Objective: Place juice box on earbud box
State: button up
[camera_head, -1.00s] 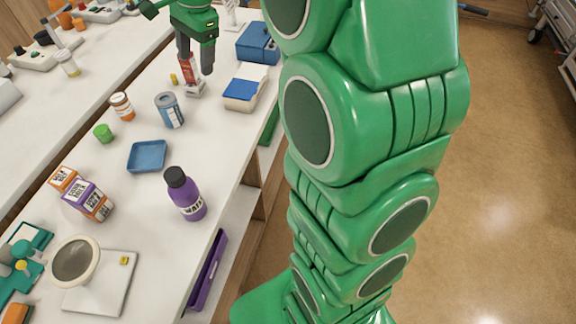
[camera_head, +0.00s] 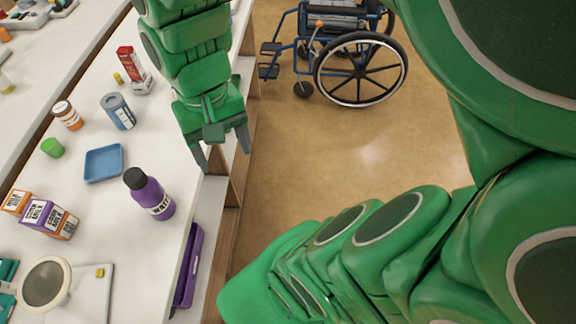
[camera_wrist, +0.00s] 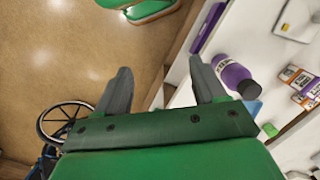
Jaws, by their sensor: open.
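The juice box (camera_head: 129,59), a small red carton, stands upright near the far end of the white table. Its lower end meets a small white box (camera_head: 143,87), which looks like the earbud box. It appears to rest on top of that box, though the contact is small in view. My gripper (camera_head: 223,153) is open and empty, apart from both boxes, to their right and nearer, by the table's right edge. Its spread fingers also show in the wrist view (camera_wrist: 161,68) with nothing between them. Neither box is identifiable in the wrist view.
A blue can (camera_head: 119,111), a pill bottle (camera_head: 68,116), a green cap (camera_head: 52,147), a blue tray (camera_head: 104,163) and a purple bottle (camera_head: 150,194) stand on the table. Orange and purple cartons (camera_head: 48,218) are nearer. A wheelchair (camera_head: 350,62) stands on the floor beyond.

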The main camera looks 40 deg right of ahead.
jog(key=s+d+f+n, duration=0.1)
jog(key=s+n, duration=0.1)
jog(key=s, duration=0.3)
jog(key=shift+s+d+f+h, duration=0.25)
jog(key=shift+s+h, duration=0.05)
jog(key=shift+s, duration=0.1)
